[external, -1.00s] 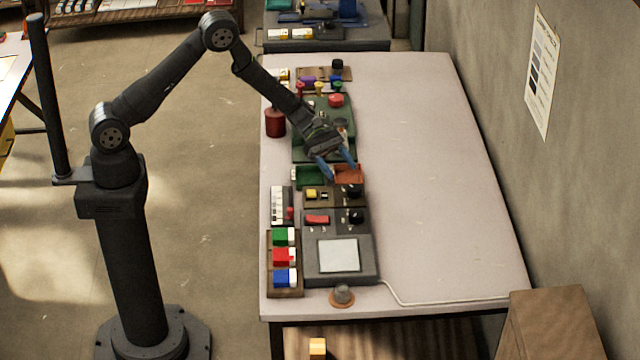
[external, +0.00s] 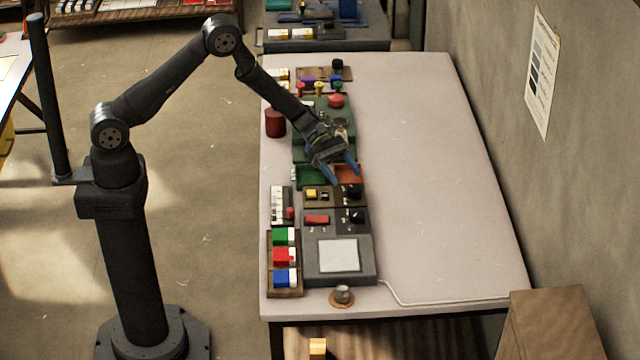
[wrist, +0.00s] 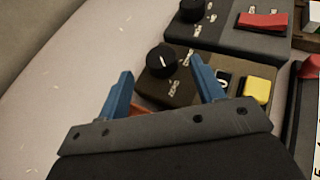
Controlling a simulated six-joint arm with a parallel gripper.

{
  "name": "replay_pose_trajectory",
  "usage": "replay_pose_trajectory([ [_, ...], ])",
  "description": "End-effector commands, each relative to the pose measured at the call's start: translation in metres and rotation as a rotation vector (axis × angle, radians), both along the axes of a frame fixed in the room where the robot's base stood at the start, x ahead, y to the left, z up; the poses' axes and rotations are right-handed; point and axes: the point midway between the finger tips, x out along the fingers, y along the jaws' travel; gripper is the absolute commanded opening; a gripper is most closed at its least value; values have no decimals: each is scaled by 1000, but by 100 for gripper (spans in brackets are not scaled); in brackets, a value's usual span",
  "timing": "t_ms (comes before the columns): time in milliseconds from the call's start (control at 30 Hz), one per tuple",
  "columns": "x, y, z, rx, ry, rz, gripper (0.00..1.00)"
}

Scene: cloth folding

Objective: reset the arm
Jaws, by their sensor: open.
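My arm reaches from its base on the left over the white table (external: 430,200). My gripper (external: 344,176) has blue fingers and is open, pointing down above the orange-brown and green bins (external: 311,176). In the wrist view my gripper (wrist: 165,90) shows its two fingers spread wide with nothing held between them. Beyond the fingers is a dark panel with a black knob (wrist: 161,60) and a yellow button (wrist: 257,91). The orange-brown bin is partly hidden by my gripper.
A grey console with a red switch (external: 317,219) stands nearer the front. Colored blocks sit in a wooden tray (external: 270,262). A dark red cylinder (external: 275,123) stands at the left table edge. The table's right side is clear up to the wall.

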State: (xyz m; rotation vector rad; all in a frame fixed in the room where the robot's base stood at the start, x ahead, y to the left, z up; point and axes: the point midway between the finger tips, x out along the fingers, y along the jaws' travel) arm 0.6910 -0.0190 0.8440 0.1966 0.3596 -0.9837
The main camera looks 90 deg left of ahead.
Motion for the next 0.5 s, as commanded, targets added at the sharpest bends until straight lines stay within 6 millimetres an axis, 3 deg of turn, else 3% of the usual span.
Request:
replay_pose_trajectory([
  [300,32,-52,-26,0,0,-3,62],
  [500,31,-49,-23,-1,0,121,62],
])
